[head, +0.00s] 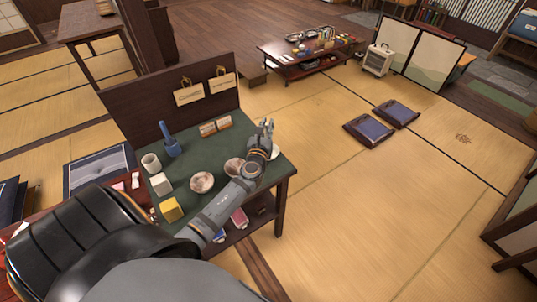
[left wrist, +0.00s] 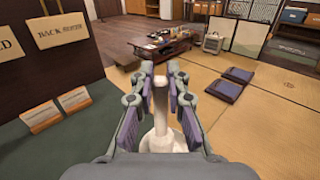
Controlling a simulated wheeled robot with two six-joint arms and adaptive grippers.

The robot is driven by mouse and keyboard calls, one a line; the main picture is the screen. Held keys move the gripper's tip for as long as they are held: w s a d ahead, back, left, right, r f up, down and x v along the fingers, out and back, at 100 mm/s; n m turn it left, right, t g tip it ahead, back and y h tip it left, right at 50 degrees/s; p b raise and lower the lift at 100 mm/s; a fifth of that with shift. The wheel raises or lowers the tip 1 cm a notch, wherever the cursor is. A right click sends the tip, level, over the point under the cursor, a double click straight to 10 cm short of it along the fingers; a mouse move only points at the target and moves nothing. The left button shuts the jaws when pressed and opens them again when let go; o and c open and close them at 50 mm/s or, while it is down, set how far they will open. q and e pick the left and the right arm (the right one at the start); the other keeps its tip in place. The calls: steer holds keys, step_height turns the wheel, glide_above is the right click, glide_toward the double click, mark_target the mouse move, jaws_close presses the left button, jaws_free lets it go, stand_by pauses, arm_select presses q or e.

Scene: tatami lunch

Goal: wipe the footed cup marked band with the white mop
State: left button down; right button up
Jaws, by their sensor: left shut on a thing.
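My left gripper (head: 267,135) is over the right end of the green-topped table (head: 190,150). In the left wrist view its fingers (left wrist: 160,85) are closed around the narrow stem of a white thing, which looks like the white mop (left wrist: 162,135) with its wide head below. In the head view only a bit of white (head: 275,152) shows beside the gripper. A blue mop (head: 168,140) stands at the table's back left. A pale cup (head: 151,162) stands at the left. Two speckled bowls (head: 202,182) sit nearer. I cannot tell which is the footed cup; no band is readable. My right gripper is out of view.
A white block (head: 161,184) and a yellow block (head: 171,209) lie at the table's left front. Small label stands (head: 207,129) sit near the back board, where two tags (head: 188,93) hang. A low table (head: 310,55) and blue cushions (head: 368,130) are farther off.

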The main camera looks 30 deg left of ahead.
arm_select(q)
steer(key=shift+d, duration=0.15)
steer(key=shift+d, duration=0.45)
steer(key=shift+w+a, duration=0.45)
steer(key=shift+w, duration=0.05)
steer(key=shift+s, duration=0.1)
steer(key=shift+s+a, duration=0.2)
steer(key=shift+s, duration=0.35)
steer(key=shift+d, duration=0.1)
